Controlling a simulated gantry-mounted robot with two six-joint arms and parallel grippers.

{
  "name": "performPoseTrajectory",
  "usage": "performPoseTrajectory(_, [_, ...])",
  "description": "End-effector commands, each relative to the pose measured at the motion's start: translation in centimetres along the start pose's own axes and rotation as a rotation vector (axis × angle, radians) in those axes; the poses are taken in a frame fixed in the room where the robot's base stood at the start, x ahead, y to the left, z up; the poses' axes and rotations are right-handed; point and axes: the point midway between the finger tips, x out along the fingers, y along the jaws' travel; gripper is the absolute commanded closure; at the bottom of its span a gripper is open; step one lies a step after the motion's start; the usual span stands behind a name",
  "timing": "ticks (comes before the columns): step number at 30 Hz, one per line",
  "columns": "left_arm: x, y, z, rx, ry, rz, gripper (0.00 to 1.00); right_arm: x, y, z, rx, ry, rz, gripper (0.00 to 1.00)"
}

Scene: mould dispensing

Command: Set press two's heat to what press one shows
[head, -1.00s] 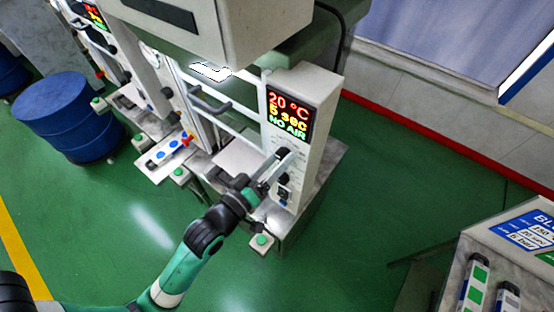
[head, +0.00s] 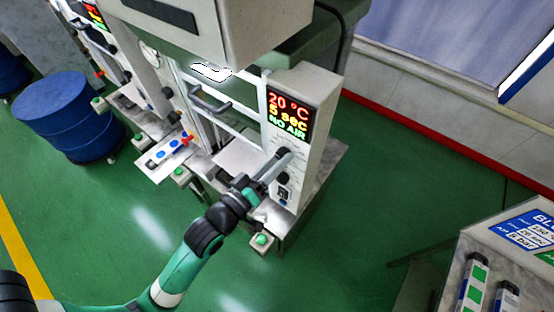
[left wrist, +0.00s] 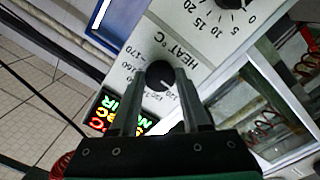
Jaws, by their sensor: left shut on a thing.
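The near press carries a control box (head: 318,92) whose display (head: 288,115) reads 20 °C, 5 sec and NO AIR. My left gripper (head: 280,158) is at the upper knob of this box. In the left wrist view, the black heat knob (left wrist: 160,73) sits between the fingertips of my left gripper (left wrist: 160,82), which is shut on it. The heat scale shows around the knob, partly covered by the fingers. The second press's display (head: 95,15) is at the top left, cut off and too small to read. My right gripper is out of view.
A dark lower knob (head: 283,178) sits below the gripped one. In the left wrist view, another dial (left wrist: 232,3) is above. A blue drum (head: 62,115) stands at the left. A bench (head: 475,240) with a blue sign (head: 528,232) is at the right.

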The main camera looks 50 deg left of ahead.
Motion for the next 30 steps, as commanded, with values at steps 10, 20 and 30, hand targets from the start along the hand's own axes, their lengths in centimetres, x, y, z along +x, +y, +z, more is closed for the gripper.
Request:
performPoseTrajectory(10, [0.0,0.1,-0.2,0.224,-0.008,-0.007,1.0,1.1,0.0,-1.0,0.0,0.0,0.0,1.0])
performPoseTrajectory(20, [0.0,0.1,-0.2,0.536,-0.018,-0.017,1.0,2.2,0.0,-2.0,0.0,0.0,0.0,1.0])
performPoseTrajectory(30, [0.0,0.1,-0.3,0.859,-0.027,-0.026,1.0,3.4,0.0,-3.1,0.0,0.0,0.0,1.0])
